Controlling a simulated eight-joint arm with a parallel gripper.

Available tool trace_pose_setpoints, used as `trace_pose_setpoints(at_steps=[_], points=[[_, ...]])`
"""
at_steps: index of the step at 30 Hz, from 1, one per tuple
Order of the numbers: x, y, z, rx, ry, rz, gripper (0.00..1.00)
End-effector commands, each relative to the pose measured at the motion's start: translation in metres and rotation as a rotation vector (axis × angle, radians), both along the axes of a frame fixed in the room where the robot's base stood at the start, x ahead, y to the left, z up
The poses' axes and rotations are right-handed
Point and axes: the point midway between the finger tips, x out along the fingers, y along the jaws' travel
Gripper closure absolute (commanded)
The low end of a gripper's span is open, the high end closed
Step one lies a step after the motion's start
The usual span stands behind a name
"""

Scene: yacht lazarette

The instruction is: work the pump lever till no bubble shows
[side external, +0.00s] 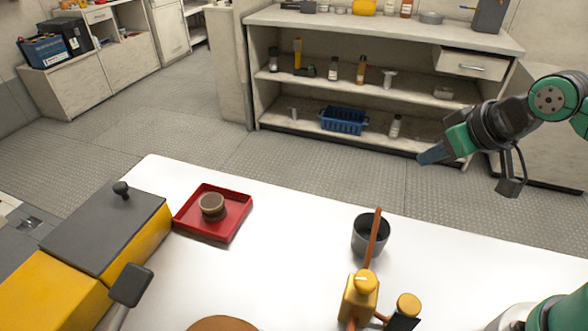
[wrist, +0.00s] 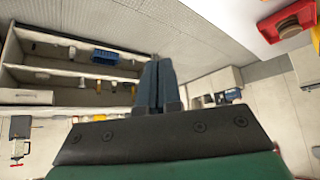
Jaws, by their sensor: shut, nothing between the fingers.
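A small yellow device (side external: 360,299) with a round gold cap stands at the front of the white table; it may be the pump. A slim brown bar (side external: 375,236) rises above it, possibly its lever, overlapping a dark cup (side external: 358,236); I cannot tell whether the bar enters the cup. A second gold-capped part (side external: 408,304) sits beside the device. I cannot make out any bubble. My gripper (side external: 431,156) is shut and empty, raised at the right, apart from the device. Its closed blue-grey fingers also show in the wrist view (wrist: 159,64).
A red tray (side external: 235,227) holds a round brown item (side external: 212,206). A yellow and dark-grey case (side external: 105,228) and a black-ended handle (side external: 131,285) stand at left. A brown round piece (side external: 222,324) lies at the front edge. Shelves (side external: 390,91) stand behind; the table's centre is clear.

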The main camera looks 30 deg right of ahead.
Motion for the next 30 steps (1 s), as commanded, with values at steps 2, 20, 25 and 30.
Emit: trace_pose_setpoints(at_steps=[2,20,25,30], points=[[0.0,0.0,0.0,0.0,0.0,0.0,1.0],[0.031,0.044,0.044,0.001,0.051,0.124,1.0],[0.056,0.107,0.087,-0.011,0.111,0.26,1.0],[0.066,0.18,0.118,-0.038,0.168,0.391,1.0]])
